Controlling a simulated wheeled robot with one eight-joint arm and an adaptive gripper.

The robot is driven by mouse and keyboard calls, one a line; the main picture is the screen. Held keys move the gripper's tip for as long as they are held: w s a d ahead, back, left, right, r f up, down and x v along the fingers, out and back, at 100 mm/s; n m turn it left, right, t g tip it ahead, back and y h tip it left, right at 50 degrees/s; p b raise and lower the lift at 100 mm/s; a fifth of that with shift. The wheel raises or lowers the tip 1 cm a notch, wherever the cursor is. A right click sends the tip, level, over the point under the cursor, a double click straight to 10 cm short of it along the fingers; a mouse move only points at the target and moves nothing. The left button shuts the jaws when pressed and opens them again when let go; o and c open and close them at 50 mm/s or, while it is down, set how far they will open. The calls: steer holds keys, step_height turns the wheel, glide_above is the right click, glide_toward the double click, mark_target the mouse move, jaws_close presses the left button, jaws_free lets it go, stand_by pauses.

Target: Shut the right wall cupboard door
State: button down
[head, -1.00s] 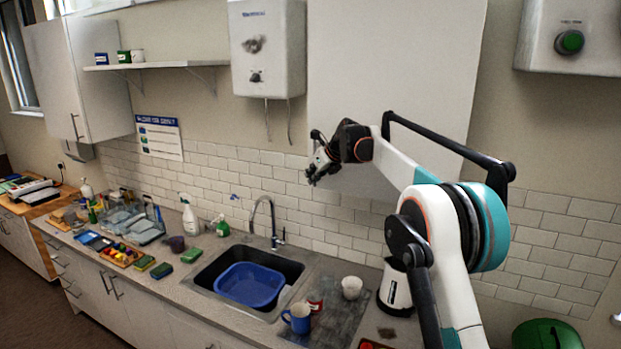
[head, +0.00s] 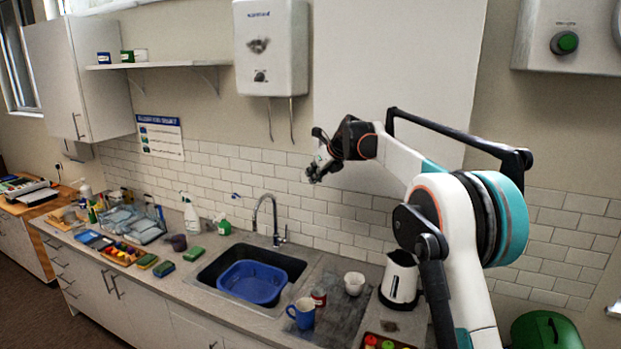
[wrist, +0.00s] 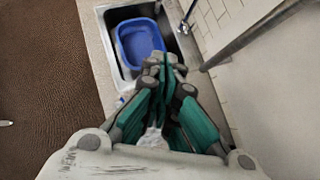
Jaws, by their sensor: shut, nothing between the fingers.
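A large plain cream panel (head: 410,60), which I take to be the right wall cupboard door, hangs on the wall right of centre in the head view. Its lower right part is hidden behind my arm, and I cannot tell how far it stands open. My gripper (head: 314,176) is at its lower left edge, shut and empty; contact is not clear. In the wrist view my gripper's green fingers (wrist: 164,85) are closed together, pointing towards the sink. A pale surface (wrist: 275,115) with a long grey bar (wrist: 250,35) lies to their right; the bar may be the door's handle.
Below are a sink with a blue basin (head: 252,283), a tap (head: 272,215), a blue mug (head: 302,313) and a kettle (head: 399,279). A white wall heater (head: 270,48) is left of the panel, and a box with a green button (head: 564,43) is right of it.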

steer(key=s+a+r+b, duration=0.1)
steer(key=s+r+b, duration=0.1)
steer(key=s+r, duration=0.4)
steer(key=s+d+f+n+h+b, duration=0.1)
steer(key=s+d+f+n+b, duration=0.2)
steer(key=s, duration=0.4)
steer(key=s+d+f+n+b, duration=0.1)
steer(key=s+f+n+b, duration=0.2)
steer(key=s+n+b, duration=0.3)
steer(key=s+d+f+n+h+b, duration=0.1)
steer(key=s+d+f+n+b, duration=0.2)
steer(key=s+f, duration=1)
steer(key=s+d+f+n+h+b, duration=0.1)
steer(key=s+d+f+n+b, duration=0.2)
steer(key=s+f+n+b, duration=0.7)
steer(key=s+d+f+n+h+b, duration=0.2)
steer(key=s+f+n+b, duration=0.4)
steer(key=s+f, duration=1.1)
steer(key=shift+d+n+b, duration=0.3)
steer(key=shift+d+n, duration=0.4)
steer(key=shift+d, duration=0.2)
steer(key=shift+s, duration=0.1)
